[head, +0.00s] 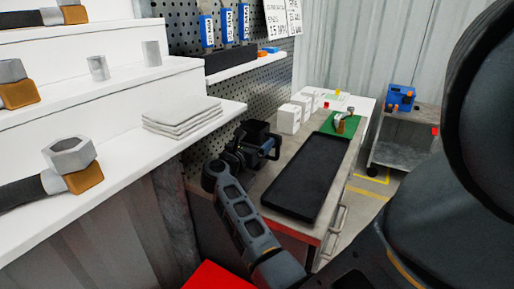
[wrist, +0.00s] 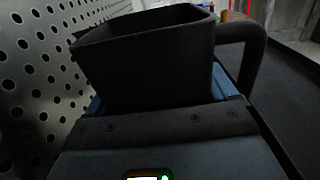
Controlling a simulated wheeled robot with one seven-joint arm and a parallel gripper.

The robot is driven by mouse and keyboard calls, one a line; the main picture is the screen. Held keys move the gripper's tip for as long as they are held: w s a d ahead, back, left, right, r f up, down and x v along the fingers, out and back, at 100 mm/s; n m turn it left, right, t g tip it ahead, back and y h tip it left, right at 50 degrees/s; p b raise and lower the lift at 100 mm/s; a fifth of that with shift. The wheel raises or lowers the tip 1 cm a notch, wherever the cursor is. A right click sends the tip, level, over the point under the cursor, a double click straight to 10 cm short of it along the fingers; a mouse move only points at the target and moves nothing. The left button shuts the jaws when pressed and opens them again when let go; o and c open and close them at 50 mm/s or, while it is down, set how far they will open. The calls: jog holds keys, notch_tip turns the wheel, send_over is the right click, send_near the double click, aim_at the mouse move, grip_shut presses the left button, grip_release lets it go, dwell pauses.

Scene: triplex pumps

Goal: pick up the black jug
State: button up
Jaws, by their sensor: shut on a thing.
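The black jug (wrist: 150,65) fills the upper middle of the wrist view, with its open rim upward and its handle (wrist: 245,50) to the right. My gripper (wrist: 155,105) is shut on the jug; the fingers are mostly hidden behind the gripper body and the jug. In the head view the jug (head: 258,133) shows small and dark at the end of my arm, near the pegboard, over the left part of the workbench. My gripper (head: 250,150) is right against it. Whether the jug's base touches the bench is hidden.
A black tray (head: 308,178) lies on the workbench to the right of the jug. White boxes (head: 289,118) and a green mat (head: 343,124) are farther back. A perforated board (head: 225,120) stands close on the left. White shelves (head: 110,95) hold cloths and large fittings.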

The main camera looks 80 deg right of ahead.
aim_at(264, 125)
jog(key=shift+r, duration=0.2)
jog(key=shift+r, duration=1.95)
jog(key=shift+s+a+r, duration=0.2)
jog(key=shift+s+r, duration=0.1)
jog(key=shift+s, duration=0.35)
jog(key=s+a+r, duration=0.2)
jog(key=s+r, duration=0.4)
jog(key=s, duration=0.3)
jog(key=shift+s+a, duration=0.35)
jog(key=shift+s, duration=0.05)
jog(key=shift+r, duration=0.1)
